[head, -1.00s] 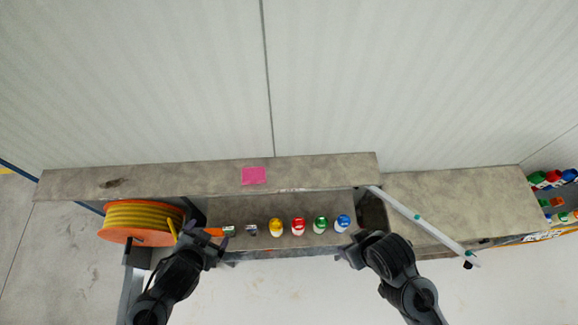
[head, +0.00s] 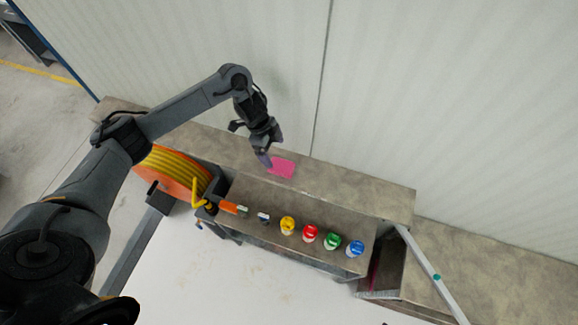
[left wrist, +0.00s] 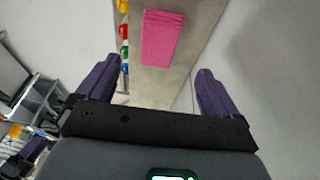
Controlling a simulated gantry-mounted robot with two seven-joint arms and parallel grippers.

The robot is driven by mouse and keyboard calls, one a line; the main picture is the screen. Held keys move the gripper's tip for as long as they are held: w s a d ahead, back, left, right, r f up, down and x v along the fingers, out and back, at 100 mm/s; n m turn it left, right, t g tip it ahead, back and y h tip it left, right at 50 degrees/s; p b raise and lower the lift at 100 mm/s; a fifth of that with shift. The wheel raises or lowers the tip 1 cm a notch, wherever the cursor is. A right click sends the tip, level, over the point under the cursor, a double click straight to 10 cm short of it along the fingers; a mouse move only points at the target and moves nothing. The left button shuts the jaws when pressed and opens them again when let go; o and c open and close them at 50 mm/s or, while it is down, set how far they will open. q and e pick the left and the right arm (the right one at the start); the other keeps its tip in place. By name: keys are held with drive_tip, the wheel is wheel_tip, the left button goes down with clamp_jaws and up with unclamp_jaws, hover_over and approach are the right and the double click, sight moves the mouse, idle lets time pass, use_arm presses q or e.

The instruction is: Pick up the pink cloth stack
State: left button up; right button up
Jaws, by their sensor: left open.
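The pink cloth stack (head: 282,168) lies flat on the upper concrete shelf (head: 345,190), near the wall. In the left wrist view the pink stack (left wrist: 162,38) shows ahead of the fingers, a little left of the middle. My left gripper (head: 268,152) is above the shelf at the stack's left edge, and I cannot tell from the head view whether it touches. In the left wrist view its two purple fingers (left wrist: 150,88) are apart with nothing between them. My right gripper is not in view.
An orange hose reel (head: 168,172) stands at the left. A pale pole (head: 430,270) leans at the right. The wall rises close behind the shelf.

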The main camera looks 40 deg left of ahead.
sight(280, 164)
use_arm(q)
drive_tip(key=x, duration=0.3)
drive_tip(key=shift+s+f, duration=0.1)
drive_tip(key=shift+f, duration=0.05)
drive_tip(key=p+x, duration=0.1)
drive_tip(key=x, duration=0.3)
drive_tip(key=shift+d+f+p, duration=0.15)
drive_tip(key=shift+f+p, duration=0.05)
drive_tip(key=shift+p, duration=0.1)
drive_tip(key=shift+f, duration=0.4)
drive_tip(key=shift+f, duration=0.25)
drive_tip(key=c, duration=1)
drive_tip(key=shift+c, duration=0.2)
drive_tip(key=shift+r, duration=0.1)
